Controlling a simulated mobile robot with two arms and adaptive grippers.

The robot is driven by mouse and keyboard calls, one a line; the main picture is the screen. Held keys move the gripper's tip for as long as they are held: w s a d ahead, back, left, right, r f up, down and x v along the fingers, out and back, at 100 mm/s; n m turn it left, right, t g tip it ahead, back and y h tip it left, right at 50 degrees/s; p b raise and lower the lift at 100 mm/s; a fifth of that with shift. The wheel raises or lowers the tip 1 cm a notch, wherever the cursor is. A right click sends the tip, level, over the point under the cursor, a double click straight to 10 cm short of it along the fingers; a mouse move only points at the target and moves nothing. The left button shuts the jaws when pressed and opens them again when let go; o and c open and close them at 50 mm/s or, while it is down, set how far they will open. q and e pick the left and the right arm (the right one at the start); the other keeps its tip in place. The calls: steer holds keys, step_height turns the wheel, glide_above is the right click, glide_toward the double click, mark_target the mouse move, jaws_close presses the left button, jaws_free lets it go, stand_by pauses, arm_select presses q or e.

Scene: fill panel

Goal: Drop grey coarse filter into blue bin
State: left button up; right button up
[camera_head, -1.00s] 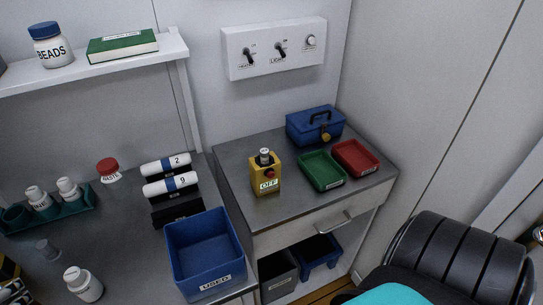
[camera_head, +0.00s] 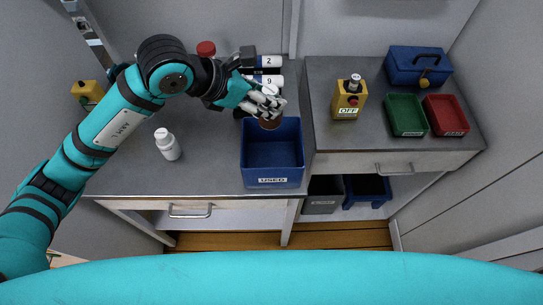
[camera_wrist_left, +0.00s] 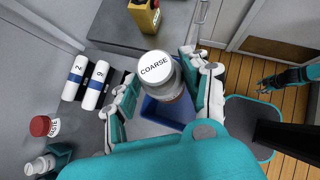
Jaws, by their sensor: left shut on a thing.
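The coarse filter is a small container with a white lid reading COARSE (camera_wrist_left: 155,68); its body looks grey-brown. My left gripper (camera_wrist_left: 160,95) is shut on it, with fingers on both sides. In the head view my left gripper (camera_head: 264,102) is over the back edge of the blue bin (camera_head: 272,182), and the filter's brownish lower end (camera_head: 270,123) shows below the fingers. The bin is open-topped, labelled USED, and stands at the bench's front right; its visible inside looks empty. My right gripper (camera_wrist_left: 268,84) is small at the right of the left wrist view.
White rolls marked 2 (camera_head: 271,61) and 9 (camera_head: 269,81) lie behind the bin. A white bottle (camera_head: 167,144) stands left of it. A yellow OFF box (camera_head: 349,100), green tray (camera_head: 406,115) and red tray (camera_head: 446,115) are on the right-hand cabinet. A red-lidded jar (camera_head: 206,49) stands behind.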

arm_select(q)
steer(key=shift+f+b, duration=0.7)
steer(key=shift+f, duration=1.3)
steer(key=o, duration=1.3)
steer(key=shift+c, duration=0.2)
steer(key=shift+a+r, duration=0.1)
steer(key=shift+r, duration=0.1)
steer(key=v, duration=1.1)
steer(key=shift+a+r, duration=0.2)
steer(key=shift+r, duration=0.05)
steer(key=shift+s+d, duration=0.1)
steer(key=shift+s, duration=0.05)
